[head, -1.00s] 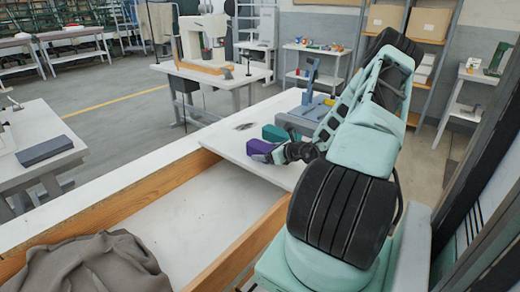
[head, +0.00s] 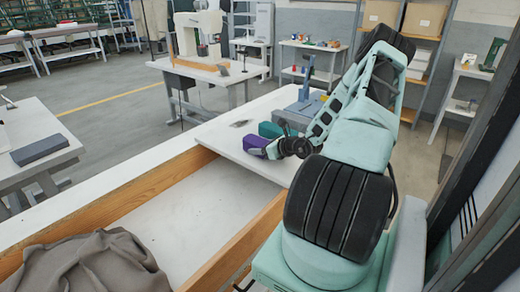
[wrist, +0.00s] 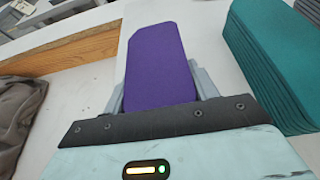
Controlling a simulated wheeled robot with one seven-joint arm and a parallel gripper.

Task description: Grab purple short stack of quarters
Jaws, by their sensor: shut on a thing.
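The purple short stack of quarters (wrist: 158,62) is a flat-sided purple block in the wrist view. It sits between the two grey fingers of my gripper (wrist: 158,80), which is shut on it. The fingers press along its left and right sides, and its near end lies close to the dark gripper plate.
A teal stack (wrist: 285,60) stands close on the right in the wrist view, and behind the purple one in the head view (head: 270,130). A blue-grey press (head: 303,108) stands farther back. A wooden-edged bin (head: 150,205) with grey-brown cloth (head: 85,265) is nearer.

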